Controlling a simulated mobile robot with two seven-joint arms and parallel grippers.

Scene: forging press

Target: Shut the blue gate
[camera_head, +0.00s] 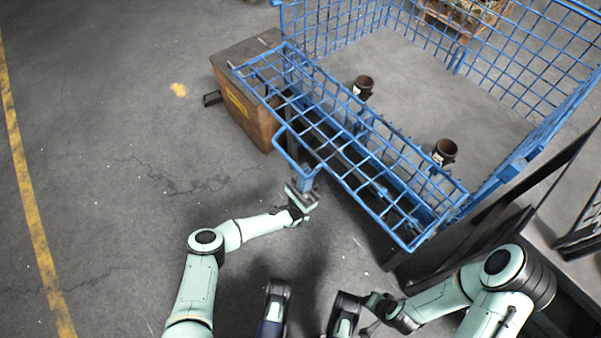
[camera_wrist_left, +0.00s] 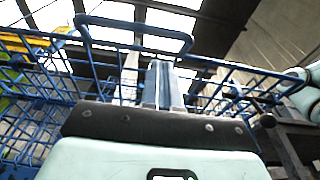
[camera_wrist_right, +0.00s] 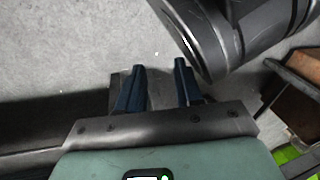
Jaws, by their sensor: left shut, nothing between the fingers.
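The blue gate (camera_head: 345,128) is a wire-mesh panel on the near side of a blue mesh crate (camera_head: 335,25). It juts outward towards me; its exact tilt is hard to tell. A blue loop handle (camera_head: 283,158) sticks out from its near edge and shows in the left wrist view (camera_wrist_left: 135,22). My left gripper (camera_head: 308,172) is shut and empty, just beside the loop. Its fingers (camera_wrist_left: 161,65) point at the mesh; contact is unclear. My right gripper (camera_wrist_right: 159,64) is open and empty over the floor, away from the gate.
Two brown cylindrical parts (camera_head: 363,84) (camera_head: 445,149) with white labels stand inside the crate. A brown box (camera_head: 240,99) with a yellow label stands by the gate's left end. A dark frame (camera_head: 500,205) is close at the right. The floor at left is clear.

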